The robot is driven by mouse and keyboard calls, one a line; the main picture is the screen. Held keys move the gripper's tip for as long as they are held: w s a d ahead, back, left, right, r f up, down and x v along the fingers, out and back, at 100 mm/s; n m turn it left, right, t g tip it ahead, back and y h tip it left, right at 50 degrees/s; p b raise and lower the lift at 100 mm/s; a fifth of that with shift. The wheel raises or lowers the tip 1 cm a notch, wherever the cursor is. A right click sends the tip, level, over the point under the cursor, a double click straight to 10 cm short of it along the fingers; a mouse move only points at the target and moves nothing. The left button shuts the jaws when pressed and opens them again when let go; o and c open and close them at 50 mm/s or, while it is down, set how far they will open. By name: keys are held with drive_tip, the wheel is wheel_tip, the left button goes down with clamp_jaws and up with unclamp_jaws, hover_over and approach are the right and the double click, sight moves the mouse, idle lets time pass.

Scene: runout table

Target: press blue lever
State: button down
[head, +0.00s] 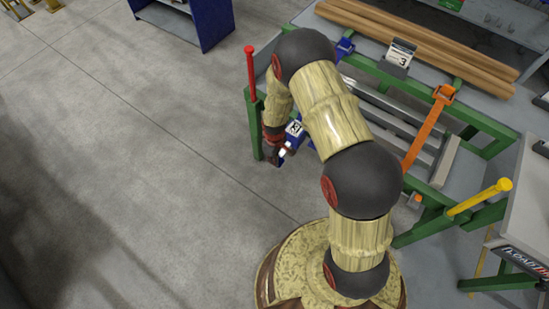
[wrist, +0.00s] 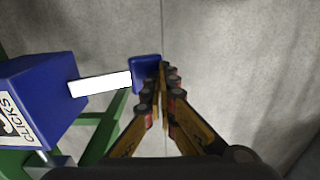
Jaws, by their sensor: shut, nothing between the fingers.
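The blue lever shows in the wrist view as a white bar ending in a blue paddle (wrist: 145,70). It sticks out from a blue box (wrist: 38,98) with a label reading "CLICKS". My gripper (wrist: 166,72) is shut and empty, its fingertips right beside the paddle's right edge; I cannot tell whether they touch it. In the head view the blue box (head: 294,128) is at the table's left end, with my gripper (head: 276,157) low beside it, partly hidden by my arm.
A green-framed runout table (head: 477,122) carries metal bars and an orange arm (head: 428,130). A red-topped post (head: 250,75) and a yellow handle (head: 480,197) stand at its edges. Timber beams (head: 430,45) lie behind. Open concrete floor lies to the left.

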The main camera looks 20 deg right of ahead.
drive_tip(key=shift+d+f, duration=0.1)
drive_tip(key=shift+f, duration=0.8)
drive_tip(key=shift+a+r, duration=0.2)
drive_tip(key=shift+r, duration=0.25)
drive_tip(key=s+a+r+p, duration=0.4)
drive_tip(key=a+r+p, duration=0.1)
drive_tip(key=r, duration=0.6)
drive_tip(key=shift+a, duration=0.3)
drive_tip(key=shift+s, duration=0.15)
